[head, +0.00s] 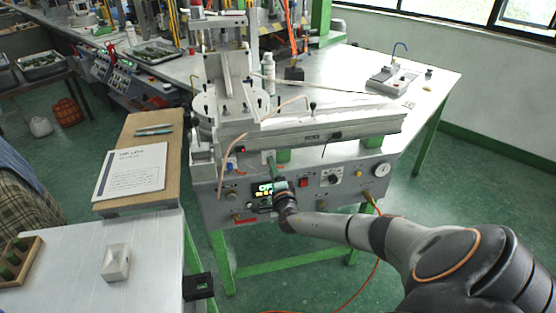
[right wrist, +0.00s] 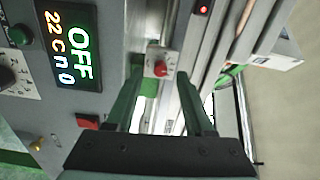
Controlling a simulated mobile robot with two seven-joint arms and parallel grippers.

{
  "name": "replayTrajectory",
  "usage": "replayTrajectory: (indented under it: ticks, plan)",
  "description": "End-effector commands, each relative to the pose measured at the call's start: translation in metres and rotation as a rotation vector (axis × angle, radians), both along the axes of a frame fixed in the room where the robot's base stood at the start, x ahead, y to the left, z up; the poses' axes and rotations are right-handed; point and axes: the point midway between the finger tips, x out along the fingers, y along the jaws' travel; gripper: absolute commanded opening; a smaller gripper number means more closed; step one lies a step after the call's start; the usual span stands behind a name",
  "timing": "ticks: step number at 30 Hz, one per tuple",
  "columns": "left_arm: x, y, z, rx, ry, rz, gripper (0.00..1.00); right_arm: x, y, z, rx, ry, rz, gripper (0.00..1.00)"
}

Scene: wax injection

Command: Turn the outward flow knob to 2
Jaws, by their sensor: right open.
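The wax injection machine's grey front panel (head: 350,192) faces me. Its lit display (head: 263,190) sits left of middle and reads OFF in the right wrist view (right wrist: 70,42). My right gripper (head: 272,163) is in front of the display, its green fingers pointing up toward the ledge. In the right wrist view my right gripper (right wrist: 161,76) is open, with a small red-tipped knob on a white plate (right wrist: 160,67) between the fingers. I cannot tell whether they touch it. A black dial knob (right wrist: 6,77) is at the left edge. I cannot read which knob is the outward flow knob.
A red button (head: 303,182), another dial knob (head: 332,179) and a round gauge (head: 382,169) are right of my gripper on the panel. A wooden board with a paper sheet (head: 133,170) stands left. A white table (head: 70,270) is at the front left. The green floor at right is open.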

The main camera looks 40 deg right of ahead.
Motion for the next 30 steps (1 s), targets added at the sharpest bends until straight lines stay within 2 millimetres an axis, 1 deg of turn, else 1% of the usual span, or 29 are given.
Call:
replayTrajectory:
  ticks: [1,4,9,15,18,21,30]
  plan:
    - [0.0,0.0,0.008,0.0,0.0,0.0,0.5,-0.009,0.005,0.003,0.003,0.003,0.001,0.53]
    - [0.0,0.0,0.014,0.0,0.0,0.0,0.5,-0.027,0.015,0.003,0.002,0.004,0.003,0.53]
    - [0.0,0.0,0.015,0.0,-0.001,0.0,0.5,-0.053,0.03,0.0,0.003,0.002,0.001,0.53]
    - [0.0,0.0,0.014,0.0,0.0,0.0,0.5,-0.078,0.045,0.0,0.001,0.002,0.001,0.53]
    - [0.0,0.0,0.013,0.0,0.0,0.0,0.5,-0.086,0.05,0.0,0.0,0.001,0.0,0.53]
    - [0.0,0.0,0.013,0.0,0.0,0.0,0.5,-0.09,0.052,0.0,0.001,-0.001,0.0,0.53]
    - [0.0,0.0,0.013,0.0,0.001,0.0,0.5,-0.091,0.053,0.001,0.001,-0.001,-0.001,0.53]
